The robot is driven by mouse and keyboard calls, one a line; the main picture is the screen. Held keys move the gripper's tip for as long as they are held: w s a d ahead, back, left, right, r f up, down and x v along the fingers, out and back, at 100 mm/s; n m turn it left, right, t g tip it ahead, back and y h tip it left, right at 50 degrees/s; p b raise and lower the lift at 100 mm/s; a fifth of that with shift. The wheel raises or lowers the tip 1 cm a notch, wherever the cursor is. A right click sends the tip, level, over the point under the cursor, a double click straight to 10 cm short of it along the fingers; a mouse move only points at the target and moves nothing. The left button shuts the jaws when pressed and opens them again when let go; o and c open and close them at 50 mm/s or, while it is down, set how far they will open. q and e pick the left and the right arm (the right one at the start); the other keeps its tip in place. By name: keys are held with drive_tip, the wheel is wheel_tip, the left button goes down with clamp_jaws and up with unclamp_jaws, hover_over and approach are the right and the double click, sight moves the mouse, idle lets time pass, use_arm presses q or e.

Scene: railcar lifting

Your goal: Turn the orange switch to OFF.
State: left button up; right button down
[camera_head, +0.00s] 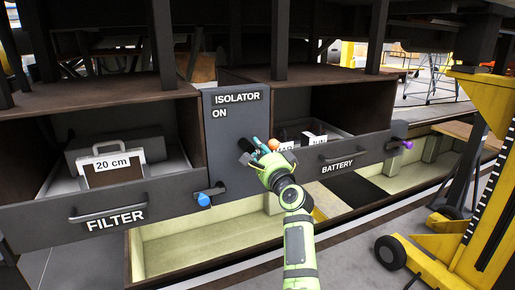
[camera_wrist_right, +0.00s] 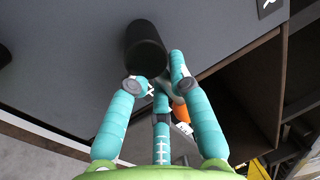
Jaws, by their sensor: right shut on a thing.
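The grey isolator panel (camera_head: 228,165) stands between the filter and battery drawers, with "ISOLATOR" and "ON" lettered at its top. No OFF lettering is visible. The orange switch end (camera_head: 273,144) shows just beyond my fingers; in the right wrist view it is an orange tip (camera_wrist_right: 180,113) partly covered by the fingers. A dark cylinder (camera_wrist_right: 145,48) sticks out from the panel beside the fingers. My right gripper (camera_head: 258,148) is at the panel, its teal fingers (camera_wrist_right: 153,82) closed around the switch handle, which they mostly hide. My left gripper is not in view.
The filter drawer (camera_head: 60,222) with a blue knob (camera_head: 204,199) is at left. The battery drawer (camera_head: 370,150) with a purple knob (camera_head: 407,144) is at right. A yellow wheeled lifting machine (camera_head: 470,200) stands at far right. Railcar beams hang overhead.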

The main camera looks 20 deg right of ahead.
drive_tip(key=c, duration=1.1)
unclamp_jaws()
drive_tip(key=s+f, duration=0.2)
drive_tip(key=s, duration=0.9)
drive_tip(key=shift+s+d+f, duration=0.2)
drive_tip(key=shift+s, duration=0.2)
